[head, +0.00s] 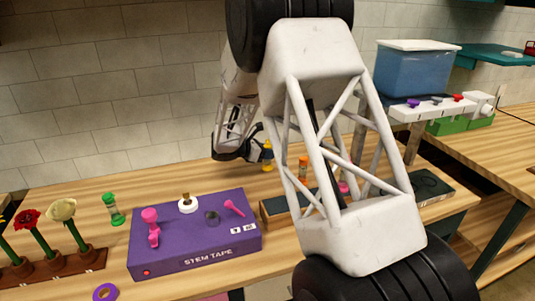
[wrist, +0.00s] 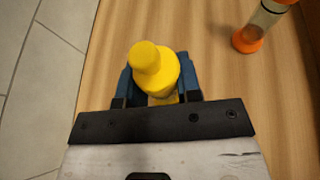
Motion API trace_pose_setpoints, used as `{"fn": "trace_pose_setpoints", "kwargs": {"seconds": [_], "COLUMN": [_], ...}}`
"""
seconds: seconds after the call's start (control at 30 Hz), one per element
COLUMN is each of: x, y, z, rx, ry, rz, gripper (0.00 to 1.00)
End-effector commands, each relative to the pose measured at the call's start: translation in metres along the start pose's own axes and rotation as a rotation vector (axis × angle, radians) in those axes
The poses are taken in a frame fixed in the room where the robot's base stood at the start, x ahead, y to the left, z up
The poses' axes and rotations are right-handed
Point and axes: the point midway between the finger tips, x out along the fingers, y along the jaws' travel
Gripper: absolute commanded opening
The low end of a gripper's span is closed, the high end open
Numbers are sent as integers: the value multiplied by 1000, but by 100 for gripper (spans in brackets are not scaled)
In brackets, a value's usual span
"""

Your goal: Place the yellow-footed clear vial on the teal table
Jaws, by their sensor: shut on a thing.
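The yellow-footed clear vial (head: 267,156) is between the fingers of my gripper (head: 263,149), at the back of the wooden bench near the tiled wall. In the wrist view its yellow end (wrist: 150,62) faces the camera and hides the clear part. The blue fingers of my gripper (wrist: 158,84) are shut on it from both sides. I cannot tell whether its lower end touches the bench. The teal table (head: 490,56) is at the upper right of the head view, partly cut off by the frame edge.
An orange-ended vial (head: 303,167) stands just right of the held vial; it also shows in the wrist view (wrist: 247,40). A green-ended vial (head: 113,209) stands at left. The purple stem tape box (head: 195,245) is in front. A blue bin (head: 414,70) is before the teal table.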

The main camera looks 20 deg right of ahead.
Motion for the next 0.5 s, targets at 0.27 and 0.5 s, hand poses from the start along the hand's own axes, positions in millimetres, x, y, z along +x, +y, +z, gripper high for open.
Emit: {"fn": "trace_pose_setpoints", "kwargs": {"seconds": [0.27,0.5], "x": [2,3], "y": [0,0], "z": [-4,-6], "rx": [1,1], "ry": [0,0], "rz": [1,0], "gripper": [0,0]}}
